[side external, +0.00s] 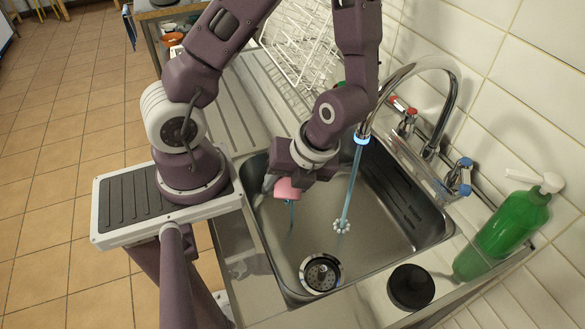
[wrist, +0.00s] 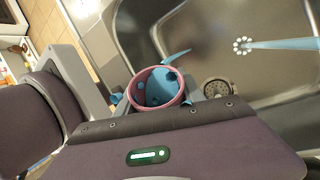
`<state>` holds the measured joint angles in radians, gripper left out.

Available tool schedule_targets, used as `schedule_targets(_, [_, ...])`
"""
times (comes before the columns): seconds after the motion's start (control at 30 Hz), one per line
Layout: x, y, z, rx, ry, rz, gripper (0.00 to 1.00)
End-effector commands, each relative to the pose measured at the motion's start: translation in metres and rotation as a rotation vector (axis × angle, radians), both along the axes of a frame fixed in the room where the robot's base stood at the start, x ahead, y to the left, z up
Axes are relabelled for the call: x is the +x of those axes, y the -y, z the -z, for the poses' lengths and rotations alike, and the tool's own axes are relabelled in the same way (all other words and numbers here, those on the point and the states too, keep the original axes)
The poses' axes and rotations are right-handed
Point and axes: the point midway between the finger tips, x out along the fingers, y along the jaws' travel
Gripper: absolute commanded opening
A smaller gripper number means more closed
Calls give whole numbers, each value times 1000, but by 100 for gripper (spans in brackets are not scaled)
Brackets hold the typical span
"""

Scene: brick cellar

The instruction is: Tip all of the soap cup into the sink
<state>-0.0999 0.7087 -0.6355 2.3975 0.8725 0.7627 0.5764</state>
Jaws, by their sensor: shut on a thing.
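The soap cup is pink (side external: 287,189) and is held over the left part of the steel sink (side external: 300,228). My gripper (side external: 284,184) is shut on it. In the wrist view the cup's pink rim (wrist: 134,92) faces the camera, with blue soap (wrist: 158,90) and a few dark spots inside. A thin blue streak (side external: 290,212) hangs below the cup in the side view. A blue strand (wrist: 177,57) also shows just outside the rim in the wrist view. How much soap is left is hard to tell.
The tap (side external: 452,85) runs a pale blue stream (side external: 351,185) into the basin, right of the cup. The drain (side external: 320,273) lies near the front. A green bottle (side external: 510,222) and a black round thing (side external: 411,287) stand on the right. A white rack (side external: 303,45) stands behind.

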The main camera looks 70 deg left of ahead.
Motion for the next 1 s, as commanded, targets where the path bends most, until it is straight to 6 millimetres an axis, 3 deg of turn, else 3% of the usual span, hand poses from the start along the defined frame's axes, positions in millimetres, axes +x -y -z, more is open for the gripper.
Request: schedule_targets(1.0, [-1, 2, -4, -98, -52, -2, 1])
